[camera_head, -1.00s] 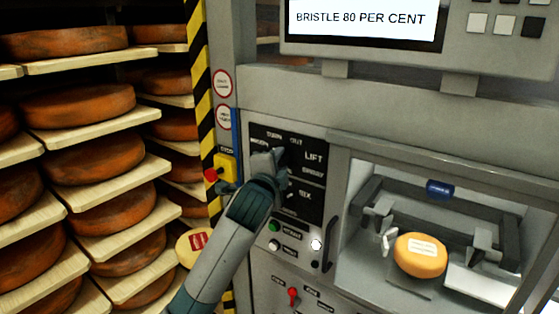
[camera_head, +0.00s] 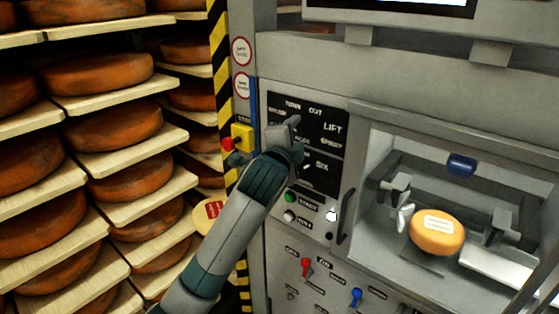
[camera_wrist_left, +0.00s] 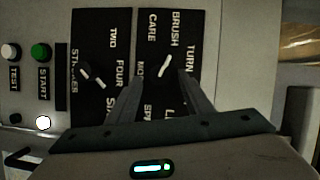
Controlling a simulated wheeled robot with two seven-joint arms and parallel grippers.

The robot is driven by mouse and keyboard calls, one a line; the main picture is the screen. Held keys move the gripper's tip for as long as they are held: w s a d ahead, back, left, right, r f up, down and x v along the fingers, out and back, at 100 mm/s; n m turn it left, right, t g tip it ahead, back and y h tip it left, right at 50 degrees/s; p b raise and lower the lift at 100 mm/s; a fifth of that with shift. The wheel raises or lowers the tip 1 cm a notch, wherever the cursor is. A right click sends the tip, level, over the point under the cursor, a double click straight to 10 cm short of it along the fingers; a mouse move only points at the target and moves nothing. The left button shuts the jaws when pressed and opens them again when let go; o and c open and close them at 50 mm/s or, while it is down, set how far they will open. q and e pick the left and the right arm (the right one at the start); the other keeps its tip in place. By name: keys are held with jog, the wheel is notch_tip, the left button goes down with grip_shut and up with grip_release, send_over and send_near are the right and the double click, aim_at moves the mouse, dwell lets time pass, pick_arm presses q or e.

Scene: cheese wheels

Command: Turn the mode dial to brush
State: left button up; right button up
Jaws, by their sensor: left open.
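The mode dial (camera_wrist_left: 165,68) is a dark knob with a white pointer line on a black panel in the left wrist view. BRUSH, TURN and CARE labels show around it, with others partly covered. The pointer line slants toward the upper right of that view, on the BRUSH and TURN side; I cannot tell its exact setting. My left gripper (camera_wrist_left: 160,88) is open, one finger on each side of the dial; contact is unclear. In the head view my left gripper (camera_head: 288,138) covers the dial against the black panel (camera_head: 333,112). My right gripper is not in view.
A second dial (camera_wrist_left: 92,77) sits beside it. Green (camera_head: 290,197) and white (camera_head: 289,216) buttons lie below the panel, with red (camera_head: 306,267) and blue (camera_head: 356,297) switches lower. A yellow box with a red button (camera_head: 228,144) is left. An orange cheese (camera_head: 437,233) sits in the right bay.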

pick_arm(q)
jog(key=b+v, duration=0.4)
jog(key=v, duration=1.1)
jog(key=shift+b, duration=0.35)
